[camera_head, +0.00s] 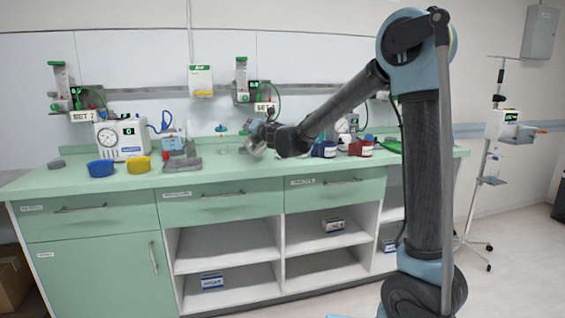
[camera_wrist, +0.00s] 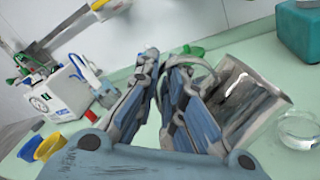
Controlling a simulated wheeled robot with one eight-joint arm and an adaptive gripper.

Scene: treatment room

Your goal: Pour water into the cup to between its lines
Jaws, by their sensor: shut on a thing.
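My gripper (camera_head: 267,133) is over the green counter, near its middle. A clear round cup (camera_wrist: 299,130) stands on the counter at the right edge of the wrist view, just beyond the jug. Its lines and any water in it cannot be made out. In the head view the jug is small and partly hidden by my gripper. Water inside the jug cannot be made out.
On the green counter (camera_head: 60,180) stand a white device with a dial (camera_head: 122,139), a blue bowl (camera_head: 101,168) and a yellow bowl (camera_head: 139,165) at left. Dark blue (camera_head: 324,149) and red (camera_head: 361,148) containers stand at right. The counter's front middle is fairly clear.

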